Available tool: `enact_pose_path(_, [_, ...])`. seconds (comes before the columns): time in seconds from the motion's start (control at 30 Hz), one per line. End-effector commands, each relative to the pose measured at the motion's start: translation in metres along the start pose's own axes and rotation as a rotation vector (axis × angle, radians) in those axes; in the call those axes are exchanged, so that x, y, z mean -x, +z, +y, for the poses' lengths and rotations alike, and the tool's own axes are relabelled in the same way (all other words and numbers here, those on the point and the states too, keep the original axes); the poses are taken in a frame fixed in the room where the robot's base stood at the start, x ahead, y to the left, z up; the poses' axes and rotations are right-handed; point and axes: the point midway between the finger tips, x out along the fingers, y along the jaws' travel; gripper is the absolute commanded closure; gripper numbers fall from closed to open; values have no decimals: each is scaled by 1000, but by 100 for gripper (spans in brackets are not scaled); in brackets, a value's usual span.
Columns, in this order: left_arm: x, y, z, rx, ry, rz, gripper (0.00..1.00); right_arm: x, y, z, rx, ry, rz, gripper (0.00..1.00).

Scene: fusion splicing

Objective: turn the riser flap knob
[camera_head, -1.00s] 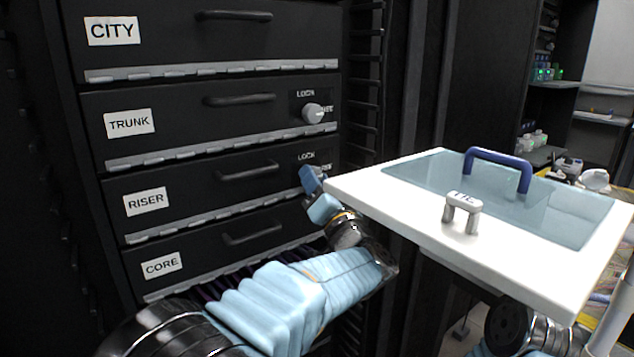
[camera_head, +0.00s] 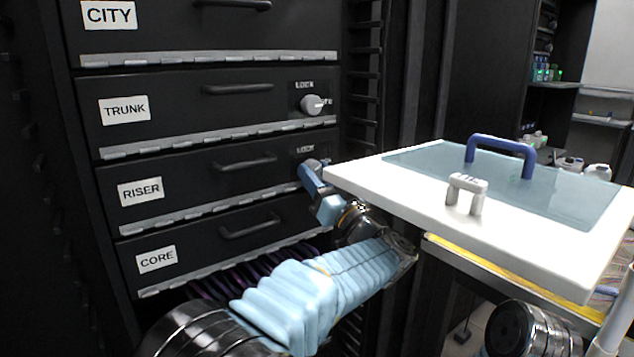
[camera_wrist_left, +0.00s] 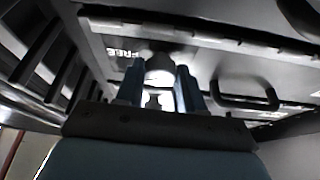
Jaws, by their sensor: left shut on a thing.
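The riser flap (camera_head: 205,185) is a black panel with a white RISER label and a dark handle, in the head view at left. Its knob sits under the LOCK mark at the flap's right end and is mostly hidden by my left gripper (camera_head: 309,172). In the left wrist view, the pale round knob (camera_wrist_left: 159,72) lies between the two blue fingers of my left gripper (camera_wrist_left: 160,88). The gripper is shut on it. The FREE mark shows beside the knob there. My right gripper is not in view.
The trunk flap (camera_head: 190,118) above has its own grey knob (camera_head: 312,105). A white table (camera_head: 400,207) with a glass-like panel and blue handle (camera_head: 500,145) stands close right of my left gripper. The core flap (camera_head: 215,245) is below, with purple cables (camera_head: 230,284) under it.

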Motion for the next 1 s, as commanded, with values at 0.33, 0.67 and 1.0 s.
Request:
enact_pose_path(0.33, [0, 2, 3, 303, -127, -3, 93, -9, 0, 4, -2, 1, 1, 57])
enact_pose_path(0.67, [-1, 0, 5, 589, -246, -3, 93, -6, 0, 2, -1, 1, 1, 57])
enact_pose_path(1.0, [-1, -2, 7, 830, -347, -3, 93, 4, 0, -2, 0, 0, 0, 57])
